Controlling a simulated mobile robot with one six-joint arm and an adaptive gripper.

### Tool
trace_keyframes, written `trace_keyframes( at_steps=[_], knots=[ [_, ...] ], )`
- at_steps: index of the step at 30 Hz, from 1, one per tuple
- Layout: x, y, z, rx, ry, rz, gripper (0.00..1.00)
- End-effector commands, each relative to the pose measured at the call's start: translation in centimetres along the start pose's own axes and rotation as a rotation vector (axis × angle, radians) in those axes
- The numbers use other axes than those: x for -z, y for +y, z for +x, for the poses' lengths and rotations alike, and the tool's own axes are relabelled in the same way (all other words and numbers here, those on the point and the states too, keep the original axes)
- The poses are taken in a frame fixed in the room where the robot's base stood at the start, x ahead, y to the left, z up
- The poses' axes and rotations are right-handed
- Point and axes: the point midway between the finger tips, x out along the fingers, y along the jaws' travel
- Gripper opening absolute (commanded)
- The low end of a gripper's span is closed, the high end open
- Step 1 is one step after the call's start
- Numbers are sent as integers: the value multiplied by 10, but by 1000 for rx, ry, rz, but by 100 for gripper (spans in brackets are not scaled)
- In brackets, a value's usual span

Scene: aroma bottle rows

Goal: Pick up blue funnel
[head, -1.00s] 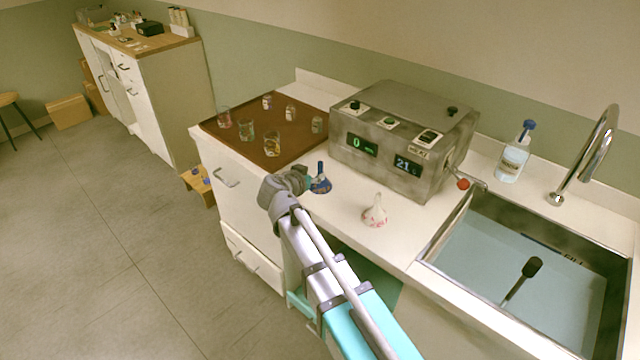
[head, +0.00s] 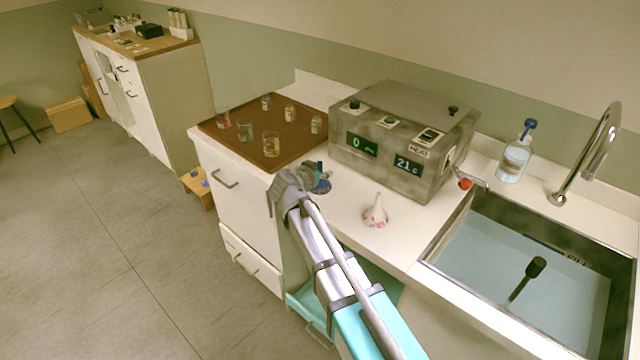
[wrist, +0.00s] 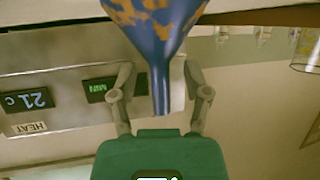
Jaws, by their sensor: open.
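The blue funnel (head: 322,187), with orange-brown patches, stands on the white counter with its narrow spout up. My gripper (head: 318,174) is right at it, partly hiding it in the head view. The wrist view is upside down; there the funnel (wrist: 158,42) hangs from the top edge with its spout between the two fingers of my gripper (wrist: 158,75). The fingers are open, one on each side of the spout, with gaps showing on both sides.
A white and pink funnel-like piece (head: 376,213) stands to the right on the counter. A grey heating box (head: 400,140) is behind. A brown tray (head: 225,118) holding several glass jars is at back left. A water-filled sink (head: 470,255) is at right.

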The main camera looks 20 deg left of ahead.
Motion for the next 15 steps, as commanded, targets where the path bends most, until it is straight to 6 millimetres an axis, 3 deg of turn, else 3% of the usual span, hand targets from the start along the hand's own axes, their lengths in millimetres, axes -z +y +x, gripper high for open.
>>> trace_keyframes(
  at_steps=[2,12,15],
  knots=[
    [0,0,0,0,0,0,62],
    [0,0,0,1,0,0,0],
    [0,-1,0,1,0,0,0]
  ],
)
